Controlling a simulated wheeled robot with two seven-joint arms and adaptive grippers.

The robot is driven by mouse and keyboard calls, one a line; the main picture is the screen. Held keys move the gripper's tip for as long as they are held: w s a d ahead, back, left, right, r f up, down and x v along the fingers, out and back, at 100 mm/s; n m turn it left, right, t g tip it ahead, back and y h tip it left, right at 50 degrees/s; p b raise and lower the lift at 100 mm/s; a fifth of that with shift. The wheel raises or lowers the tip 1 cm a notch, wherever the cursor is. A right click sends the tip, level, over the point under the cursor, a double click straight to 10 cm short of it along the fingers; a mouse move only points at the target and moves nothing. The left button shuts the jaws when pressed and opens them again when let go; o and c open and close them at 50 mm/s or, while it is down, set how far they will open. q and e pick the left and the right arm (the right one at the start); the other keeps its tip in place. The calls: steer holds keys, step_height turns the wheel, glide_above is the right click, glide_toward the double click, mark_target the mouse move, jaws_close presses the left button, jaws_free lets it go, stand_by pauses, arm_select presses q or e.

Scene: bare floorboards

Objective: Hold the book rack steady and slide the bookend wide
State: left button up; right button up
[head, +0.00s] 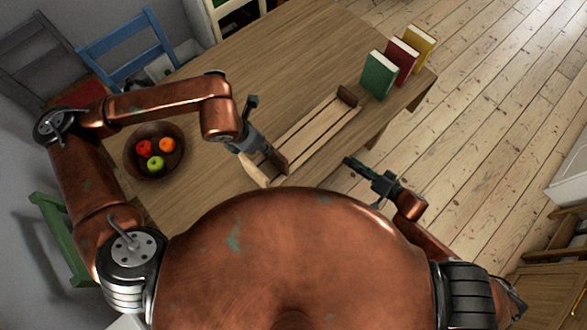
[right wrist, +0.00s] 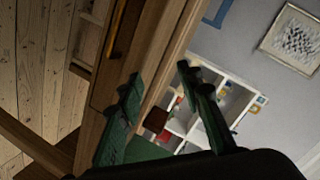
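The wooden book rack (head: 312,132) lies on the table, a long slatted tray running from lower left to upper right. One dark brown bookend (head: 347,95) stands at its far end, and another brown end piece (head: 279,160) stands near its close end. My left gripper (head: 268,152) reaches down at the close end, against or just beside that piece. Its fingertips are too small and covered to tell its grip. My right gripper (head: 353,165) is off the table's near edge, right of the rack. Its two dark green fingers stand apart and empty in the right wrist view (right wrist: 158,82).
Green (head: 378,76), red (head: 402,60) and yellow (head: 420,45) books stand at the table's right end. A blue chair (head: 125,42) stands behind. The table (head: 250,58) is clear behind the rack.

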mark_target(287, 171)
steer(key=s+a+r+m+y, duration=0.1)
steer(key=s+a+r+m, duration=0.1)
steer(key=a+m, duration=0.4)
steer(key=s+a+r+m+t+y, duration=0.1)
steer(key=s+a+r+m+y, duration=0.1)
steer(key=a+m, duration=0.5)
steer(key=s+a+r+m+y, duration=0.1)
steer(key=s+a+r+m, duration=0.2)
steer(key=a+m, duration=0.4)
steer(key=shift+s+a+r, duration=0.35)
steer(key=shift+s+a, duration=0.1)
steer(key=shift+a, duration=0.15)
steer(key=f+m, duration=0.1)
steer(key=w+a+f+m, duration=0.1)
steer(key=m, duration=0.1)
steer(key=w+a+f+m+t+h, duration=0.1)
steer(key=shift+w+a+f+m, duration=0.1)
steer(key=shift+w+m, duration=0.1)
steer(key=shift+m, duration=0.1)
steer(key=shift+w+a+f+m, duration=0.25)
steer(key=shift+a+f+m, duration=0.1)
steer(key=shift+a+m, duration=0.05)
steer(key=x, duration=0.7)
steer(key=shift+w+a+f, duration=0.15)
steer(key=shift+w, duration=0.1)
steer(key=shift+c, duration=0.6)
jaws_close()
